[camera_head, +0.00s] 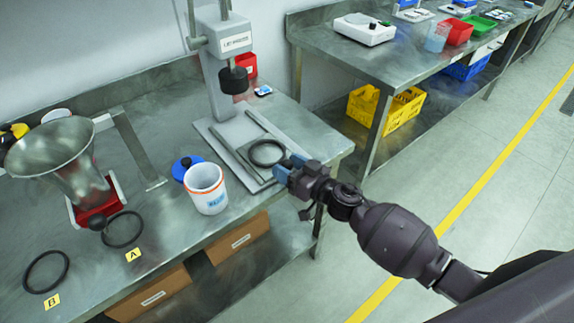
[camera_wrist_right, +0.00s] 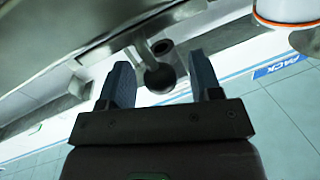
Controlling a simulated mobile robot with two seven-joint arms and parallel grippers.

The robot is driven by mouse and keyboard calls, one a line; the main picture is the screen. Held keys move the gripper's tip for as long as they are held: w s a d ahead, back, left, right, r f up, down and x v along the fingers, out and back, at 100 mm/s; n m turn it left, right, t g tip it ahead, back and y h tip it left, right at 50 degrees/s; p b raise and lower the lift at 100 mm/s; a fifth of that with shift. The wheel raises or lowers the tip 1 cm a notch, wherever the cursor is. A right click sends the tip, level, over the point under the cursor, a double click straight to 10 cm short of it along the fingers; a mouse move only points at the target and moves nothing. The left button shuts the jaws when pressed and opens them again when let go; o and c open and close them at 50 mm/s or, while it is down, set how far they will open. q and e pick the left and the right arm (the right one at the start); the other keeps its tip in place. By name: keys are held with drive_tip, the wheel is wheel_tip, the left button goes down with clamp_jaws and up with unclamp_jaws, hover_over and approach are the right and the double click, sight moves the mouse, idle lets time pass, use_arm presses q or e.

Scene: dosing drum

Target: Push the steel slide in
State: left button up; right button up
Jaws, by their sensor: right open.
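The press (camera_head: 222,72) has a pale base plate (camera_head: 222,142) with two long rails running toward the front. A flat metal slide (camera_head: 250,173) appears to lie between the rails, with a black ring (camera_head: 267,152) at its front part. How far it is in is hard to tell. My right gripper (camera_head: 287,171) is at the front right end of the base, its blue fingers close to the slide's front end; contact cannot be told. In the right wrist view, the gripper (camera_wrist_right: 162,85) is open, with a dark round knob (camera_wrist_right: 159,78) showing between its fingers. My left gripper is out of view.
A white tub (camera_head: 206,190) with an orange band and a blue lid (camera_head: 185,167) stand left of the press. A steel funnel (camera_head: 62,160) on a red base and black rings lie further left.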

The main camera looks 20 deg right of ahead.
sight(276, 156)
drive_tip(key=shift+w+a, duration=0.2)
drive_tip(key=shift+w, duration=0.1)
clamp_jaws()
drive_tip(key=shift+w+d+x, duration=0.1)
drive_tip(key=shift+d+x, duration=0.1)
drive_tip(key=shift+x, duration=0.9)
drive_tip(key=shift+w+d+x, duration=0.15)
drive_tip(key=shift+d+x, duration=0.05)
drive_tip(key=shift+x, duration=0.95)
unclamp_jaws()
drive_tip(key=shift+s, duration=0.1)
drive_tip(key=p+v, duration=0.1)
drive_tip(key=v, duration=0.9)
drive_tip(key=shift+s+d, duration=0.25)
drive_tip(key=shift+s, duration=0.05)
